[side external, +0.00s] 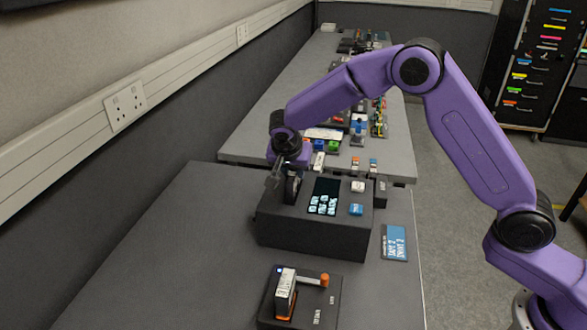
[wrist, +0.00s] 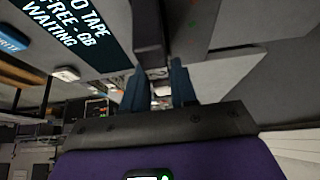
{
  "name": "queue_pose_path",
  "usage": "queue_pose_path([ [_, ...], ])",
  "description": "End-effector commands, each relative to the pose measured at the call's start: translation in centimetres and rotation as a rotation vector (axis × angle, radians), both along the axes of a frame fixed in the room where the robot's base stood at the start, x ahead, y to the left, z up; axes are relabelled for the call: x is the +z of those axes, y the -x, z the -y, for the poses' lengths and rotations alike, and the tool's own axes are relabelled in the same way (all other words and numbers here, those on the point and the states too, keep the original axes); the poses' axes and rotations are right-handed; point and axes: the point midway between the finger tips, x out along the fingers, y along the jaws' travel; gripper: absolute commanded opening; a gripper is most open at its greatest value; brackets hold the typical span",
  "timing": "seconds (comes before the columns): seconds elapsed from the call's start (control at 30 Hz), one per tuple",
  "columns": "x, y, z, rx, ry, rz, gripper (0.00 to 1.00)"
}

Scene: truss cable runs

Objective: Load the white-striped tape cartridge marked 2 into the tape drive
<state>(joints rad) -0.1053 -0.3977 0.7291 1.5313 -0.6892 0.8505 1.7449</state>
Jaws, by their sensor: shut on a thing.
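The tape drive (side external: 315,235) is a dark box on the near table. Its top screen (side external: 325,196) is lit; in the wrist view the screen (wrist: 75,30) reads "TAPE", "FREE - GB" and "WAITING". My gripper (side external: 283,176) is low over the drive's left end, pointing down. It is shut on a dark upright block (side external: 292,188) at the drive's top. In the wrist view my gripper's two fingers (wrist: 158,88) flank a dark bar (wrist: 148,30).
A dark fixture (side external: 325,300) with a pale upright block (side external: 285,290) and an orange knob (side external: 325,279) stands in front. A blue card (side external: 394,243) lies right of the drive. Small coloured items crowd the far table (side external: 240,148). The near table's left side is clear.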

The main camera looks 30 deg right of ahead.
Motion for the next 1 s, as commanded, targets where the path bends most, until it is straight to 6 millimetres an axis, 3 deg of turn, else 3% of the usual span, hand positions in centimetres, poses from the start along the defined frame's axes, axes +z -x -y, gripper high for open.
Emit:
queue_pose_path([
  [1.0, -2.2, 0.0, 0.0, 0.0, 0.0, 0.0, 0.0],
])
